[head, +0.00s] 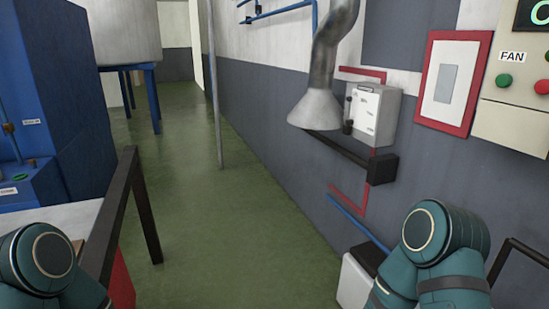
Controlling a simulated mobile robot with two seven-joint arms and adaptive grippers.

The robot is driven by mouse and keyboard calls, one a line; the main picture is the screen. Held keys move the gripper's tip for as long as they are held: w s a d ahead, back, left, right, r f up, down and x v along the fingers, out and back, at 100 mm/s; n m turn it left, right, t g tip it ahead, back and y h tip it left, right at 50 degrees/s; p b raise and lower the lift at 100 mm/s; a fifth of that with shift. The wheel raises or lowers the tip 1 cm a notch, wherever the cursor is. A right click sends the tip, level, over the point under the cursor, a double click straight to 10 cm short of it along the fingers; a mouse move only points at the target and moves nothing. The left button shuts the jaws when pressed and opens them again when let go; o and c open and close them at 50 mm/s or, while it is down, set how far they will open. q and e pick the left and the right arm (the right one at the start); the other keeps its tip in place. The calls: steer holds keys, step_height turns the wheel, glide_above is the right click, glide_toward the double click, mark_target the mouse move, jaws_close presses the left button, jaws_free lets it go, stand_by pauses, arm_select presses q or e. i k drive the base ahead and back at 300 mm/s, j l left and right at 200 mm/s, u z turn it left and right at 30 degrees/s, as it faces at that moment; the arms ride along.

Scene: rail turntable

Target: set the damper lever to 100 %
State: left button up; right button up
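A light grey box (373,114) with small labels, too small to read, is on the right wall beside a grey metal duct with a flared hood (318,108). A short black handle (348,127) sits at the box's left side; it may be the damper lever, but I cannot read its setting. Below the box, a black bar (338,149) runs to a black block (382,169) on the wall. Teal links of my two arms show at the bottom left and bottom right. Neither gripper shows in the head view.
A red-framed panel (469,84) and a control panel (518,117) marked FAN are on the right wall. A white box (355,284) stands low beside my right arm. Blue machinery (60,95) and a dark rail (112,215) are at left. The green floor (215,215) between is clear.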

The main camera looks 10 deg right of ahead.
mark_target(347, 129)
steer(key=i+z, duration=0.25)
steer(key=i, duration=0.15)
steer(key=i+j+z, duration=0.25)
steer(key=i, duration=0.2)
steer(key=i+j+z, duration=0.1)
steer(key=i+z, duration=0.15)
steer(key=i, duration=0.15)
steer(key=i+j+z, duration=0.25)
steer(key=i, duration=0.15)
